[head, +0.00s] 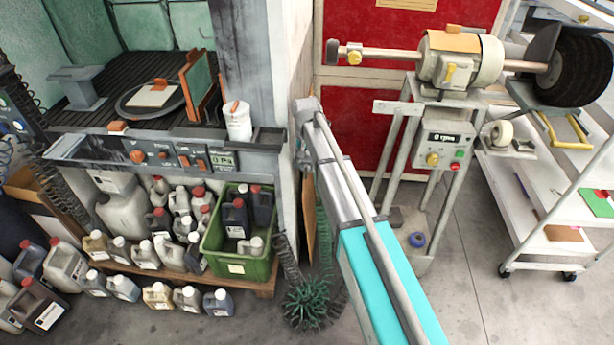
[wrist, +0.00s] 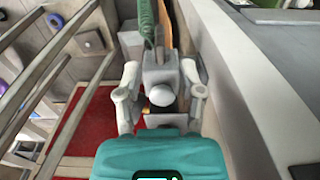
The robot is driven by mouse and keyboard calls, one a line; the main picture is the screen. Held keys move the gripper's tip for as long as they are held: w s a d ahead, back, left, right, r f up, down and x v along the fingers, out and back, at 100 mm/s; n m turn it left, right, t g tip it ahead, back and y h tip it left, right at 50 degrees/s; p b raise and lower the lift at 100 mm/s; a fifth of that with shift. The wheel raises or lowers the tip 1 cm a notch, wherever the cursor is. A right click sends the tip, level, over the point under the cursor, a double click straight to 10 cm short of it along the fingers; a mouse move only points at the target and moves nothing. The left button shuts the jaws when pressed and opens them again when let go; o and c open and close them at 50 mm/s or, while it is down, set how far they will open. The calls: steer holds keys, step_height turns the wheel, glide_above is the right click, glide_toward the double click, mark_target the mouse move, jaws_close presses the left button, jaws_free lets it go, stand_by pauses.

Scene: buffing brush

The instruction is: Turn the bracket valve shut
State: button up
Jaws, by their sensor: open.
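In the wrist view, a grey block with a round pale knob, which looks like the bracket valve (wrist: 162,95), sits beside the grey wall. A small brass-coloured part shows just below the knob. My gripper (wrist: 160,75) is open, with one pale finger on each side of the block and knob. I see no clear contact, and cannot tell how far the valve is turned. In the head view my arm's grey and teal link covers this spot, so the valve and the gripper fingers are hidden there.
A green coiled hose or brush (wrist: 147,25) and a brown board (head: 308,215) are close to the valve. The buffing machine's stand (head: 395,150) is right of my arm. A round green brush (head: 312,300) is on the floor. Jugs and a green crate (head: 240,268) fill the left.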

mark_target(306, 166)
steer(key=shift+f+b, duration=2.75)
steer(key=shift+f, duration=0.3)
